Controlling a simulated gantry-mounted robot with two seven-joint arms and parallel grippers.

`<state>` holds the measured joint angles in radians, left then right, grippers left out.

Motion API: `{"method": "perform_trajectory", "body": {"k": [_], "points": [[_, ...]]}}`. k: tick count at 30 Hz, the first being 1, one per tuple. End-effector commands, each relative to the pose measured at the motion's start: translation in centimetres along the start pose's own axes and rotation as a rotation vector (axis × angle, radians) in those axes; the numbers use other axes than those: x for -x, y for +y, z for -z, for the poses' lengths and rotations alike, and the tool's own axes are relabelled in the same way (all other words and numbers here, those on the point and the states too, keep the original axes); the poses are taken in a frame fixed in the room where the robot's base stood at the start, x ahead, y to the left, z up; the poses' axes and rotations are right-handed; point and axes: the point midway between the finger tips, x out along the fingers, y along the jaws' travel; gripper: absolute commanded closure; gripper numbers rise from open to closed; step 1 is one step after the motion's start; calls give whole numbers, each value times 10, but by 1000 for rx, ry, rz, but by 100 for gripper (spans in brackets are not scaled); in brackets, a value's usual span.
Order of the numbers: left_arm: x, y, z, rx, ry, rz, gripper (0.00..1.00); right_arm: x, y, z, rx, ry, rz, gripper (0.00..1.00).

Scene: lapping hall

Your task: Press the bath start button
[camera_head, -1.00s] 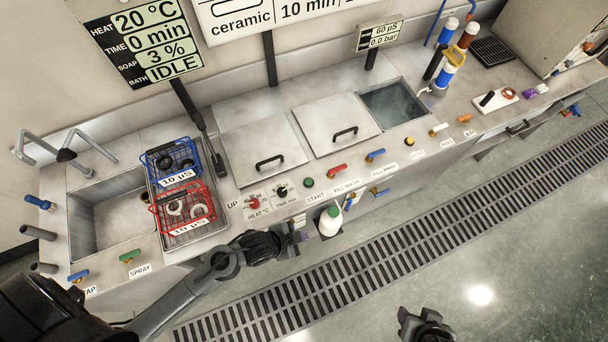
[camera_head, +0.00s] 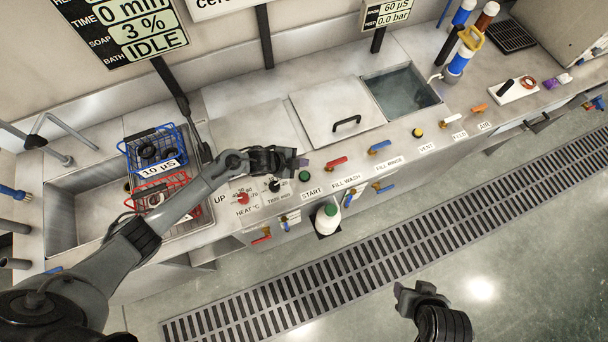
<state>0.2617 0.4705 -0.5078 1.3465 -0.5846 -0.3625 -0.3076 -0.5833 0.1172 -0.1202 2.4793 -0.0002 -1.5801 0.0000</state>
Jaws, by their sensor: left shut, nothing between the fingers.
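The green start button (camera_head: 304,176) sits on the front ledge of the steel bench, above the START label (camera_head: 312,192). My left gripper (camera_head: 302,162) is shut and empty. Its fingertips are just behind the button in the picture, over or near it; I cannot tell whether they touch it. The button's top still shows. The bath display (camera_head: 150,47) reads IDLE. My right gripper (camera_head: 402,292) is low at the right over the floor, far from the button; its finger opening does not show clearly.
The black time knob (camera_head: 274,186) and red heat knob (camera_head: 242,198) are left of the button. A red-handled valve (camera_head: 337,163) is to its right. Blue (camera_head: 145,168) and red (camera_head: 176,186) wire baskets stand at the left. A lidded tank (camera_head: 330,100) is behind.

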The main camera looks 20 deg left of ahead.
Motion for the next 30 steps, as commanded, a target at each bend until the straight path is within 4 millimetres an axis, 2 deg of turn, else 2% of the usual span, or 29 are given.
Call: {"method": "perform_trajectory", "body": {"k": [17, 23, 30], "points": [[-3, -2, 0, -2, 2, 6, 100, -3, 0, 0, 0, 4, 0, 51], [-12, 5, -7, -2, 2, 5, 100, -14, 1, -4, 6, 4, -5, 51], [-31, 18, -20, -1, 2, 5, 100, -38, 1, -11, 7, 4, -6, 51]]}}
